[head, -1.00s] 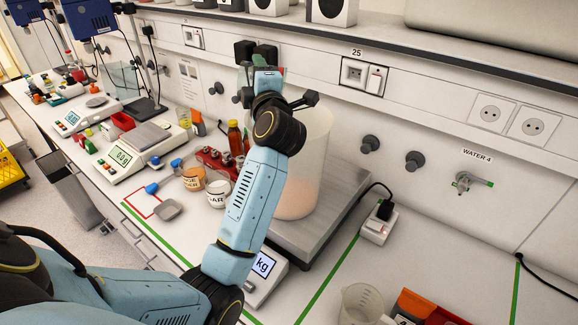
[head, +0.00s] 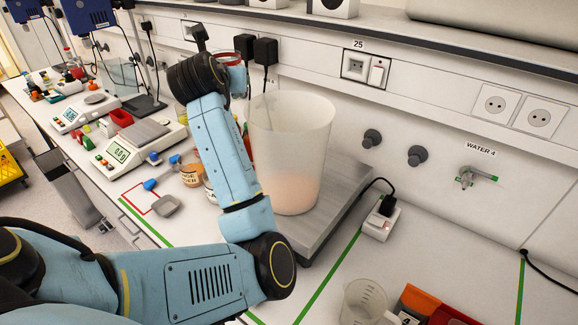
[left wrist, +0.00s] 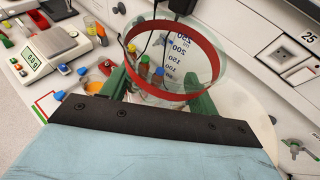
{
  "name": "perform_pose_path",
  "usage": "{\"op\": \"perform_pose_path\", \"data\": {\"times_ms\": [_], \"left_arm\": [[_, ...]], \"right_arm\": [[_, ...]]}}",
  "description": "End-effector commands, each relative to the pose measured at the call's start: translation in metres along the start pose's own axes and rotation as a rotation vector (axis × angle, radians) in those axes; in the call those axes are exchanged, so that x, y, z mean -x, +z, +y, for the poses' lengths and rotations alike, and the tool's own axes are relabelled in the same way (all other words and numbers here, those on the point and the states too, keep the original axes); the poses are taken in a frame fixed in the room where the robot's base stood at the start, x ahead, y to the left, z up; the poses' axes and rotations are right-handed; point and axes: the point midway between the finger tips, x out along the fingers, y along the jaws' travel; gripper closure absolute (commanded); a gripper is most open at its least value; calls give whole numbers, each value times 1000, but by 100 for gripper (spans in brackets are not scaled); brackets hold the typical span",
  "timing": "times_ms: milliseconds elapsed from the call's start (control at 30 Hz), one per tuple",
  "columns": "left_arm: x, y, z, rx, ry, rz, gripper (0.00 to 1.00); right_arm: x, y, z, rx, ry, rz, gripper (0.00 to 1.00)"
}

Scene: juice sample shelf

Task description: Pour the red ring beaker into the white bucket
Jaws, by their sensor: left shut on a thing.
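The red ring beaker (head: 230,58) is clear with a red band at its rim. In the left wrist view the beaker (left wrist: 172,60) shows its graduation marks, and bottles show through its wall; I see no liquid in it. My left gripper (left wrist: 165,97) is shut on it, with green fingers on either side. In the head view the gripper is mostly hidden behind my wrist, up and left of the white bucket. The white bucket (head: 291,140) is translucent, with pinkish contents low inside. It stands upright on a metal scale platform (head: 327,215). My right gripper is not in view.
Balances (head: 120,150), small labelled jars (head: 191,175) and bottles crowd the bench to the left. A power adapter (head: 265,52) hangs on the wall behind the bucket. An empty clear beaker (head: 365,300) stands at the front right.

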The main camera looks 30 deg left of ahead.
Motion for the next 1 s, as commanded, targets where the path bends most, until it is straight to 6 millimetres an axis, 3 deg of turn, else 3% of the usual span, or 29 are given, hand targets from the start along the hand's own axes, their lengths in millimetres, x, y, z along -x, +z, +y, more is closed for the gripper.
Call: {"op": "perform_pose_path", "data": {"times_ms": [267,467,700,1000], "left_arm": [[0,1,2,-2,1,0,70],[4,13,20,-1,2,-3,70],[8,27,37,-4,1,0,70],[9,29,39,-7,1,2,70]], "right_arm": [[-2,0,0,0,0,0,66],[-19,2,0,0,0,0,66],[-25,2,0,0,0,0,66],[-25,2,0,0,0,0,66]]}}
